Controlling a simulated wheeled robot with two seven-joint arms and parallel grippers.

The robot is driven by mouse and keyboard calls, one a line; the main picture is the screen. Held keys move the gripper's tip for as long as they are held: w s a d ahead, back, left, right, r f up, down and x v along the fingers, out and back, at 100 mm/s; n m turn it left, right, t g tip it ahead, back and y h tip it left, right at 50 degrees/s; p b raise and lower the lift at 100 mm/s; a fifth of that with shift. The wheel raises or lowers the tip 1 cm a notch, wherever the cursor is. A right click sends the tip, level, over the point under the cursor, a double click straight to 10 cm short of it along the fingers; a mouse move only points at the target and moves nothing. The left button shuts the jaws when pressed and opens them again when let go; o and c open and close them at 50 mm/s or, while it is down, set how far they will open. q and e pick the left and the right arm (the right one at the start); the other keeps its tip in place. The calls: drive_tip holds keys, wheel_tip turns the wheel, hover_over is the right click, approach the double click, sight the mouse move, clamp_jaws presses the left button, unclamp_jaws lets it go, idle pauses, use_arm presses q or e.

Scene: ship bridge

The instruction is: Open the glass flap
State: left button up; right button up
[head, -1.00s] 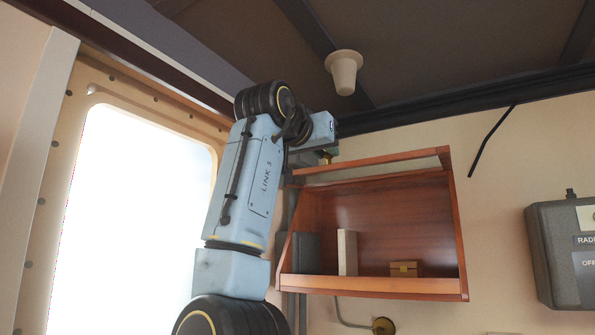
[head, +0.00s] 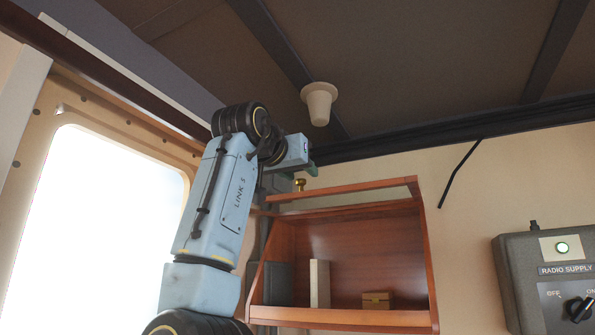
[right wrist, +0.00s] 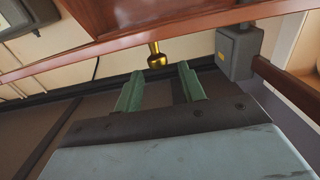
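The glass flap's wooden edge bar (head: 345,190) shows in the head view above the opening of a wooden wall cabinet (head: 430,270). The flap appears raised, seen nearly edge-on; the glass itself cannot be made out. Its brass knob (head: 300,184) is at the bar's left part. My right gripper (head: 311,169) is just above the knob. In the right wrist view its two green fingers (right wrist: 160,78) are apart and empty, and the knob (right wrist: 157,57) is just beyond their tips, roughly between them. My left gripper is not in view.
Inside the cabinet are a pale upright block (head: 319,284) and a small brass box (head: 376,300). A bright window (head: 110,220) is at the left. A cup-shaped ceiling fitting (head: 319,103) hangs above. A radio supply box (head: 550,285) is on the wall at right.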

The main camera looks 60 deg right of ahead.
drive_tip(key=shift+a, duration=0.1)
drive_tip(key=s+a+b, duration=0.1)
drive_tip(key=a+b, duration=0.1)
drive_tip(key=a, duration=1.1)
drive_tip(key=shift+s+a+b, duration=0.15)
drive_tip(key=shift+s+b, duration=0.05)
drive_tip(key=shift+b, duration=0.1)
drive_tip(key=shift+r, duration=0.1)
